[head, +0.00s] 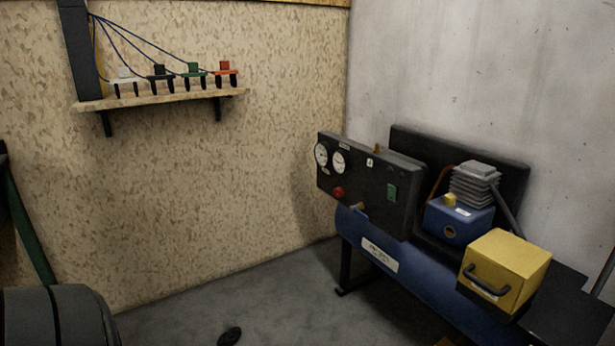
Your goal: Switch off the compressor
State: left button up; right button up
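The compressor has a blue horizontal tank (410,280) on black legs and stands in the right corner against the grey wall. A dark control panel (365,187) is mounted at its left end. The panel carries two round white gauges, a red round button (339,193) at lower left and a green switch (392,192) on the right. A blue motor with a grey finned head (474,186) sits on top. Whether the compressor is running cannot be told. Neither of my grippers is in view.
A yellow box (508,268) with a black handle sits at the compressor's right end. A wooden shelf (165,98) on the chipboard wall holds several coloured items with blue cords. Grey floor (235,295) lies open before the compressor, with a small black object (230,337) on it.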

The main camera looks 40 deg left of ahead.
aim_at(392, 190)
jog(key=u, duration=1.15)
